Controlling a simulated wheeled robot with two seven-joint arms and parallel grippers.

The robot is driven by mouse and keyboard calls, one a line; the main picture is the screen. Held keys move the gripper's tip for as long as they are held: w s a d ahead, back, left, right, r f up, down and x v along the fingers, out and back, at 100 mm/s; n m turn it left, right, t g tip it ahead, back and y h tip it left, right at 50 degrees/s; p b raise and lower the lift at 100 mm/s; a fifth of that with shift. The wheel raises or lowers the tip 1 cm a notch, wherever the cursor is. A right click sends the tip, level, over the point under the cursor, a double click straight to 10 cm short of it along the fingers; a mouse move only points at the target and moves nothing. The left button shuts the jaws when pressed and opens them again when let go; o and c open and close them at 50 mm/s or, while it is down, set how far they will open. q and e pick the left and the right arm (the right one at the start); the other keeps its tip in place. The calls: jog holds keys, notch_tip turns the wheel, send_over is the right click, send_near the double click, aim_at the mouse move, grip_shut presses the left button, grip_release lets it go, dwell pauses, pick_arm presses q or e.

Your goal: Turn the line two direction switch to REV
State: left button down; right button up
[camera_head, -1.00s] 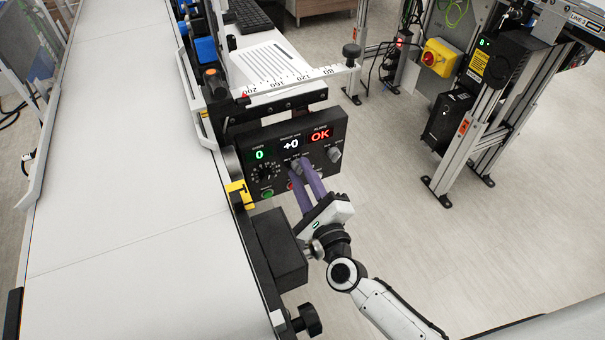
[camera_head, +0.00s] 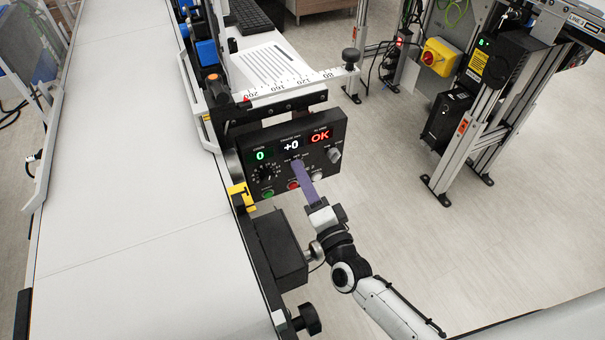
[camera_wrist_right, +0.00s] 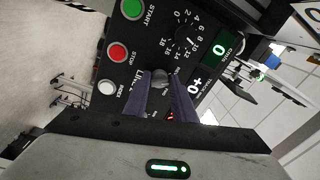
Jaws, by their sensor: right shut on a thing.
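The black control panel (camera_head: 325,161) stands at the belt's right edge, with lit displays reading 0, +0 and OK. In the right wrist view, the panel (camera_wrist_right: 128,71) carries a "LINE 2" label. My right gripper (camera_head: 298,168) reaches the panel's middle with its purple fingers, seen nearly edge-on. In the right wrist view, the fingers (camera_wrist_right: 161,82) are closed around a small dark switch knob (camera_wrist_right: 160,74), one on each side. The fingers hide most of the knob and its markings, so its setting cannot be read. My left gripper is not in view.
A black box (camera_head: 278,248) stands left of my wrist.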

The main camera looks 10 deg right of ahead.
jog(key=shift+f+n+p, duration=0.25)
jog(key=shift+n+p, duration=0.05)
jog(key=shift+n, duration=1.4)
jog(key=shift+s, duration=0.1)
jog(key=o, duration=0.9)
jog(key=shift+o, duration=0.6)
jog(key=shift+r, duration=0.1)
jog(key=s+d, duration=0.2)
jog(key=s, duration=0.8)
jog(key=shift+f, duration=0.4)
